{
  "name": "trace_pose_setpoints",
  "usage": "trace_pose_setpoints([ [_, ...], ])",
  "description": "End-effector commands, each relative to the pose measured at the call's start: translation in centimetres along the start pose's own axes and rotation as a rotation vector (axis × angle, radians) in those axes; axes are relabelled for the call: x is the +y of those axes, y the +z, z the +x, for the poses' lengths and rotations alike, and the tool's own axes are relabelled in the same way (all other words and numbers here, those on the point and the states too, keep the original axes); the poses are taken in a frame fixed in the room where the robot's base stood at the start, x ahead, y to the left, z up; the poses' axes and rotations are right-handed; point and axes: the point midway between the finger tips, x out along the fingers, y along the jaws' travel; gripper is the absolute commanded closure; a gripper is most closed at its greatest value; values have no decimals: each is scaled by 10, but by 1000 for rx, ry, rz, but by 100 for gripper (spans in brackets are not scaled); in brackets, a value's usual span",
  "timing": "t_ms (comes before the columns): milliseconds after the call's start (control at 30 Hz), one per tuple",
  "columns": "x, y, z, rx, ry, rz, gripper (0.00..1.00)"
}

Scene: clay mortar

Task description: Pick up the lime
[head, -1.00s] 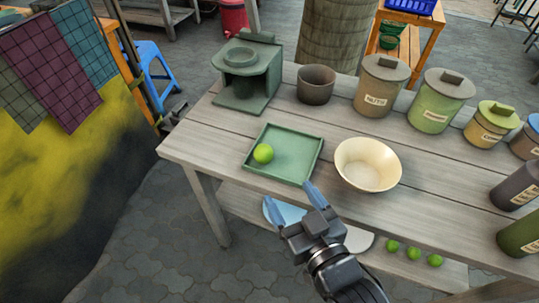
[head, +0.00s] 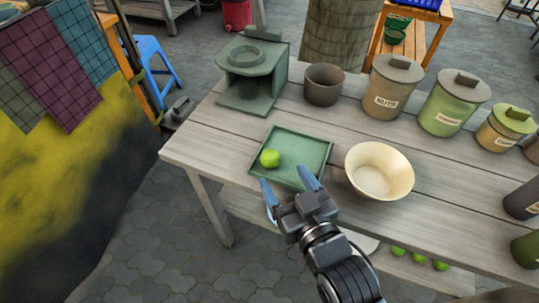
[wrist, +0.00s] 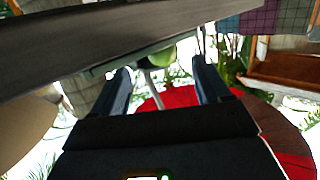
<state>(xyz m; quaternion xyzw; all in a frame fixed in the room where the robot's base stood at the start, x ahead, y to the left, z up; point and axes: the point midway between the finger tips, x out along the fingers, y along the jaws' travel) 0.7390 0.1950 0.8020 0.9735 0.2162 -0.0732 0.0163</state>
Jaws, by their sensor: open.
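A bright green lime (head: 270,158) lies in the left part of a square green tray (head: 316,160) on the wooden table. My gripper (head: 290,182) is open and empty at the tray's near edge, with its two bluish fingers spread towards the lime. The lime is a short way beyond the fingertips, apart from them. In the wrist view the lime (wrist: 188,50) shows small beyond the gap between the two fingers (wrist: 164,80), partly hidden by a dark edge.
A cream bowl (head: 379,171) stands right of the tray. A grey-green stove-like box (head: 254,77), a brown pot (head: 323,84) and lidded jars (head: 394,87) stand behind. More limes (head: 418,258) lie on the shelf below the table (head: 203,150).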

Motion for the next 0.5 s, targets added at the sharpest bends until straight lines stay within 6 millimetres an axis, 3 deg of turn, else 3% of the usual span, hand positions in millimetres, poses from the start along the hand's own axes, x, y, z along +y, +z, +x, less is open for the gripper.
trace_pose_setpoints([
  [500,-3,-3,58,0,0,0,24],
])
